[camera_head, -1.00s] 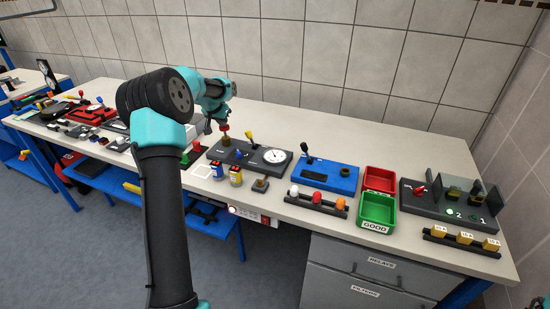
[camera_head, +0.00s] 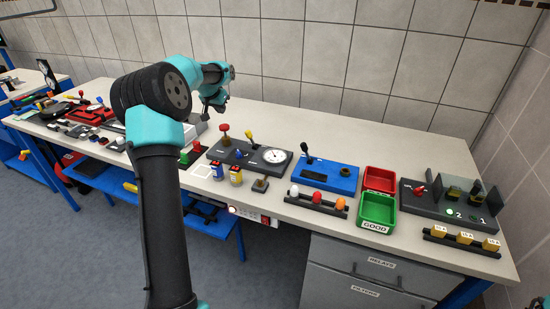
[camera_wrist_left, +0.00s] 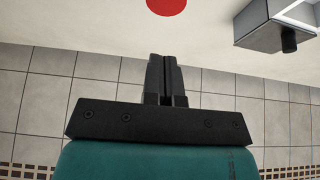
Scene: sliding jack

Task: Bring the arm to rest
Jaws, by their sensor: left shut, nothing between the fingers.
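My left arm comes up from the lower left in the head view, bent over the bench. Its gripper (camera_head: 208,113) hangs in the air above the bench, just above and left of the red knob (camera_head: 224,128), and apart from it. In the left wrist view the two dark fingers (camera_wrist_left: 166,72) are together with nothing between them. The round red top (camera_wrist_left: 166,6) shows beyond the fingertips, cut by the picture's top edge. The red knob stands on a dark panel (camera_head: 230,152) that also carries a yellow-tipped lever and a white dial. My right gripper is not in view.
A blue box (camera_head: 325,176), a red bin (camera_head: 379,179) and a green bin (camera_head: 377,209) stand to the right. A rack of coloured bulbs (camera_head: 316,200) lies near the front edge. The bench's back strip (camera_head: 330,125) is clear. A tiled wall rises behind.

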